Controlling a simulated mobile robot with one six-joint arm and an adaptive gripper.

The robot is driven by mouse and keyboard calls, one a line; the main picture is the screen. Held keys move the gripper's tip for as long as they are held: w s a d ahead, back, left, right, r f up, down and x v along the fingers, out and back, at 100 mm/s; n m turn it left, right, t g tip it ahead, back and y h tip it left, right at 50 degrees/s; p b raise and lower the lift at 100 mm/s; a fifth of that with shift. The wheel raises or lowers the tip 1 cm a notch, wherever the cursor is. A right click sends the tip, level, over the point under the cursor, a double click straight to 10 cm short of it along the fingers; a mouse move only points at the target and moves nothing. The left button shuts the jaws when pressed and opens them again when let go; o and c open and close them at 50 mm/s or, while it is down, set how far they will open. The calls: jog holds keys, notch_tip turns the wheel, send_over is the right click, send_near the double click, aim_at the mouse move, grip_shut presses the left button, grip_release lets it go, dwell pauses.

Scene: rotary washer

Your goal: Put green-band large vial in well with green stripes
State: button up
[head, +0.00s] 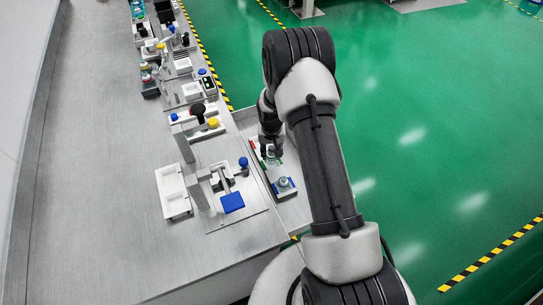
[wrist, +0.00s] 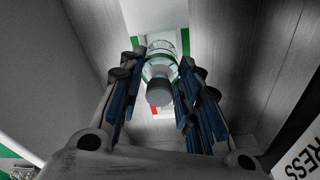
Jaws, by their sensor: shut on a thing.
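My gripper (wrist: 158,88) is shut on the green-band large vial (wrist: 161,62), a clear vial with a dark grey cap and a green band. The cap faces the wrist camera. Green stripes (wrist: 187,42) flank the far end of the vial on both sides, marking the well there. I cannot tell how deep the vial's base sits relative to that well. In the head view my gripper (head: 269,152) is low over the light rack, with a green stripe (head: 276,163) beside it; the vial is mostly hidden there.
Red stripes (head: 252,145) mark another well of the rack. A vial (head: 283,182) stands at its near end between blue stripes. To the left are a device with a blue pad (head: 232,203) and a white tray (head: 164,194). Green floor lies to the right.

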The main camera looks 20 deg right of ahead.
jog(key=shift+f, duration=1.35)
jog(key=shift+f+b, duration=0.15)
jog(key=shift+b, duration=0.25)
jog(key=o, duration=1)
